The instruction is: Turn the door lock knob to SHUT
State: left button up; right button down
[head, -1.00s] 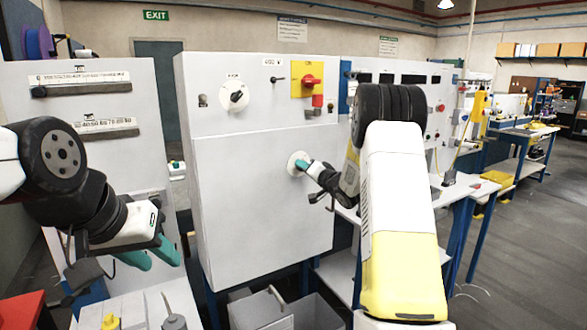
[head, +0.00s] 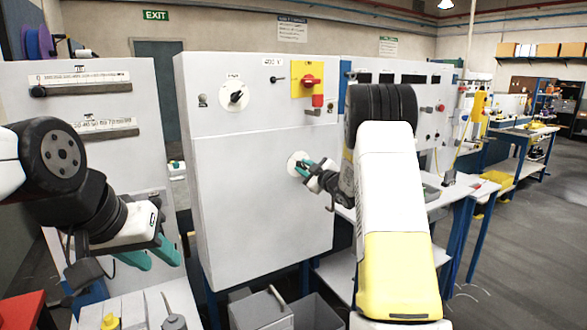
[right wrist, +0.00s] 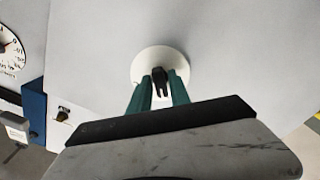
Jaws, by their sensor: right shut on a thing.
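The door lock knob is a small black knob (right wrist: 159,76) on a round white plate (right wrist: 150,58) on the grey cabinet door. In the head view the plate (head: 293,161) is partly covered by my right gripper (head: 304,168). In the right wrist view the two teal fingers of my right gripper (right wrist: 161,80) stand on either side of the knob and are shut on it. Any markings on the plate are not readable. My left gripper (head: 152,256) hangs at the left, empty, its two teal fingers apart.
Above the door, the cabinet (head: 262,200) carries a round black-and-white dial (head: 235,96) and a red knob on a yellow plate (head: 308,82). Grey bins (head: 262,308) stand below.

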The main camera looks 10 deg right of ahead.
jog(key=c, duration=1.4)
grip_release()
jog(key=shift+n, duration=0.3)
jog(key=v, duration=0.7)
